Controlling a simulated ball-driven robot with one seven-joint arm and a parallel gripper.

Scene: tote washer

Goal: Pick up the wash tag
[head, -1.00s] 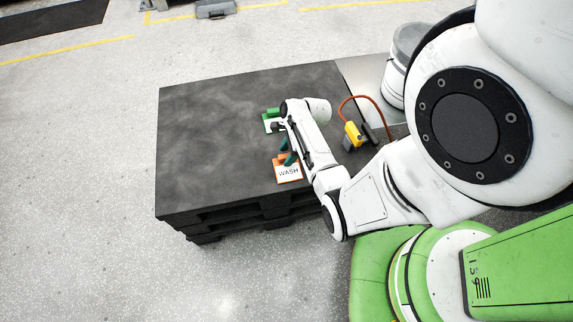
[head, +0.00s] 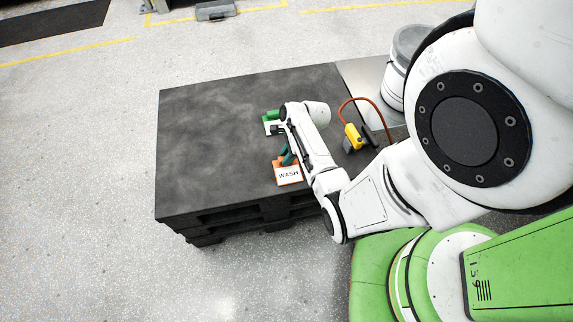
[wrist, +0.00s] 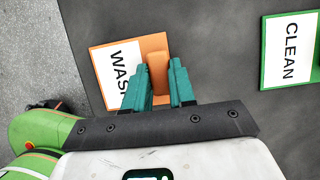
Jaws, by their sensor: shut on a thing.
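The wash tag (head: 289,176) is an orange plate with a white "WASH" label, near the front edge of the dark platform. It also shows in the wrist view (wrist: 119,65), with an orange raised grip (wrist: 158,72) on it. My gripper (wrist: 160,85) has teal fingers shut on that orange grip, one finger on each side. In the head view the fingers (head: 286,158) come down at the tag's far edge. I cannot tell whether the tag touches the platform.
A green-edged "CLEAN" tag (wrist: 290,50) lies to the right in the wrist view, and behind my gripper in the head view (head: 271,118). A yellow device (head: 353,137) with a red hose is to the right. The platform's left side (head: 205,140) is clear.

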